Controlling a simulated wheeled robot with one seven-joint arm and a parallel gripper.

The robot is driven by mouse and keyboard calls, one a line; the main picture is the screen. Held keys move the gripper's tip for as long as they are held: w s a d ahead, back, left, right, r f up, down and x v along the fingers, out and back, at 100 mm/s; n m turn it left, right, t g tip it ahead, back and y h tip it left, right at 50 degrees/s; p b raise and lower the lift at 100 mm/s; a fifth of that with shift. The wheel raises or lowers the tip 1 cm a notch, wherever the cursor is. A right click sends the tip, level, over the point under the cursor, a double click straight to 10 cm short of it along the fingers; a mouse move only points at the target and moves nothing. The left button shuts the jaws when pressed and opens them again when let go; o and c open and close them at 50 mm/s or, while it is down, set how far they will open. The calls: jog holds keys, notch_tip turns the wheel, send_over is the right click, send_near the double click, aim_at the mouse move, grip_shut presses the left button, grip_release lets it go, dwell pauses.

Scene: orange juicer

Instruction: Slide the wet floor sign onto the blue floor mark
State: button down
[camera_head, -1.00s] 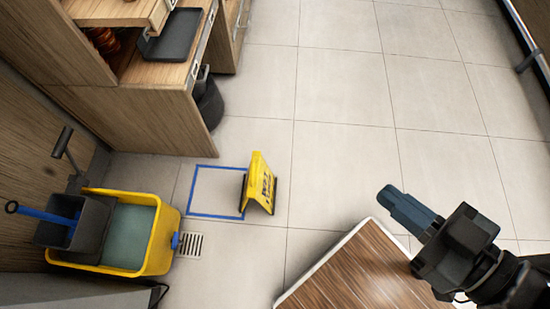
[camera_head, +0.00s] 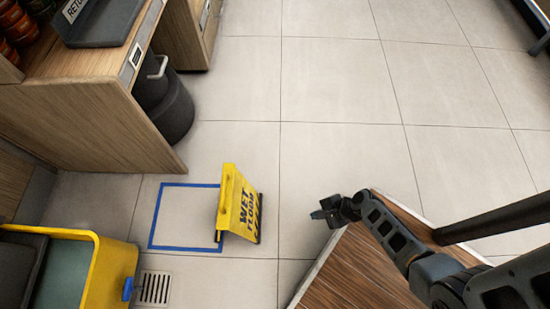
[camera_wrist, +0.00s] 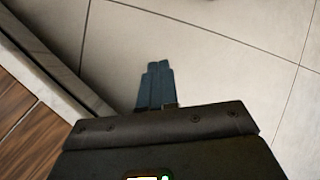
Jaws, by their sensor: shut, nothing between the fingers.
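The yellow wet floor sign (camera_head: 240,206) stands as a tent on the tile floor in the head view. It straddles the right side of the blue floor mark (camera_head: 152,222), a square taped outline; most of the sign is right of the outline. My gripper (camera_head: 320,213) is to the right of the sign, apart from it, near the corner of a wooden top. In the wrist view my gripper's fingers (camera_wrist: 155,84) are together and empty, with bare tile beyond them. The sign is not in the wrist view.
A wood-topped surface with a pale edge (camera_head: 350,275) lies under my arm. A yellow mop bucket (camera_head: 112,275) and a floor drain (camera_head: 154,288) are at the lower left. A wooden counter (camera_head: 85,120) and dark bin (camera_head: 168,105) stand behind. Tile right of the sign is clear.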

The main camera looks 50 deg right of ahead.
jog(key=w+a+f+m+b, duration=0.1)
jog(key=w+f+b, duration=0.2)
jog(key=w+f, duration=0.1)
jog(key=w+a+f+m+t+y+b, duration=0.1)
jog(key=w+f+m+b, duration=0.1)
jog(key=w+f+b, duration=0.1)
jog(key=w+a+f+m+y+b, duration=0.1)
jog(key=w+a+f+m+b, duration=0.1)
jog(key=w+f+b, duration=0.2)
jog(key=shift+w+f+t, duration=0.4)
jog(key=shift+w+f, duration=0.3)
jog(key=shift+f, duration=0.25)
jog(key=w+a, duration=0.1)
jog(key=w, duration=0.1)
jog(key=shift+w+a+r, duration=0.2)
jog(key=shift+w+a, duration=0.1)
jog(key=shift+a, duration=0.1)
jog(key=shift+w+a, duration=0.25)
jog(key=shift+w, duration=0.1)
jog(key=shift+a+r, duration=0.1)
